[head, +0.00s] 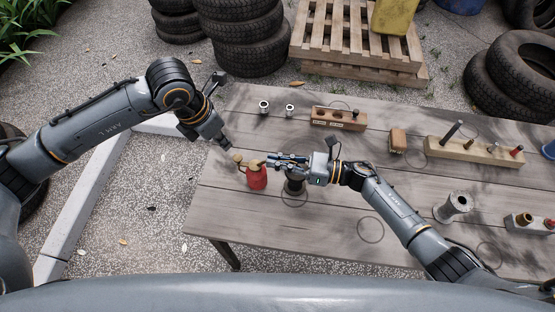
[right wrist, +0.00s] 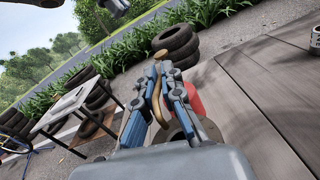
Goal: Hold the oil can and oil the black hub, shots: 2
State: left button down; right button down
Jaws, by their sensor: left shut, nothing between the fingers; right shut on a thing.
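The red oil can (head: 257,179) is near the table's left end, with its brass-coloured top and spout toward the upper left. My right gripper (head: 272,161) is shut on its tan handle; in the right wrist view the handle (right wrist: 157,98) stands between the fingers, and the red body (right wrist: 193,97) shows behind them. I cannot tell whether the can is clear of the table. The black hub (head: 294,188) stands just right of the can, partly hidden under my right gripper. My left gripper (head: 228,148) is shut and empty, above and left of the can by the table edge.
Two small metal pieces (head: 264,106), a wooden holder (head: 338,119), a brush (head: 398,141) and a peg rack (head: 475,151) line the table's far side. A grey metal hub (head: 458,203) stands at right. The table's front middle is clear. Tyres (head: 240,40) and a pallet (head: 340,40) are beyond.

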aim_at(238, 157)
pick_arm(q)
jog(key=shift+w+d+f+n+g+y, duration=0.15)
jog(key=shift+w+d+f+g+y, duration=0.25)
jog(key=shift+f, duration=0.6)
jog(key=shift+w+d+f+n+g+y, duration=0.25)
jog(key=shift+w+f+y, duration=0.15)
jog(key=shift+f, duration=0.65)
jog(key=shift+w+d+f+n+g+y, duration=0.1)
jog(key=shift+w+d+f+g+y, duration=0.25)
jog(key=shift+f, duration=0.65)
jog(key=shift+f, duration=0.2)
jog(key=shift+f, duration=1.35)
jog(key=shift+r, duration=1.55)
jog(key=shift+f, duration=0.1)
